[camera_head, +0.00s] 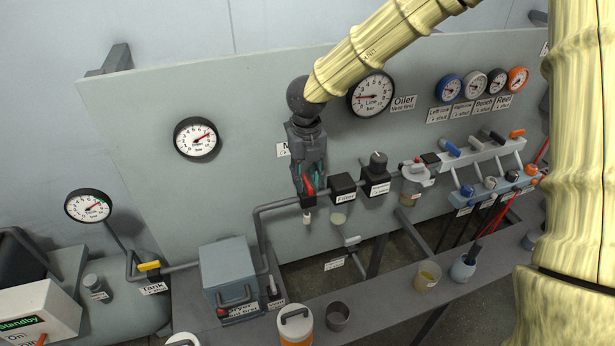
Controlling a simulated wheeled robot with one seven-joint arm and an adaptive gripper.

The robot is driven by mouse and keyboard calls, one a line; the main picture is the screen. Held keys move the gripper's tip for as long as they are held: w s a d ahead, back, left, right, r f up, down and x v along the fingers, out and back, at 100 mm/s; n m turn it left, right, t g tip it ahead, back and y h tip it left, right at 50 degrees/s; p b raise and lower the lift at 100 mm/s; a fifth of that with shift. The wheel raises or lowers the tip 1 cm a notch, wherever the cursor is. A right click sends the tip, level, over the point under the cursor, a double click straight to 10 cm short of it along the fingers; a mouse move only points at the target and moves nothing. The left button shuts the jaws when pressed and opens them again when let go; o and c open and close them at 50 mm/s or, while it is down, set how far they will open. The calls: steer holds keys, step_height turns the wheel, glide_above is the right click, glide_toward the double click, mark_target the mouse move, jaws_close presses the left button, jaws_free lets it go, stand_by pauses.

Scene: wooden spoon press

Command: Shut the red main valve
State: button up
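The red main valve (308,186) sits on the grey pipe in the middle of the panel, left of the block marked Filter. Its red handle stands up at a slight tilt from a dark body. My gripper (309,178) points down at the valve from above, with its fingertips on either side of the red handle. The fingers look apart, wider than the handle. I cannot tell whether either finger touches it. The sign behind my gripper is mostly hidden.
The Filter block (343,188) and a knobbed regulator (376,174) stand close to the right. The Line gauge (371,95) is above, partly behind my arm. A yellow Tank valve (149,266) and a grey box (229,272) lie left. Cups stand along the front ledge.

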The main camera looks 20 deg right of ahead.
mark_target(308, 180)
step_height(308, 180, up, 12)
stand_by(0.5)
steer(key=shift+d+f, duration=0.1)
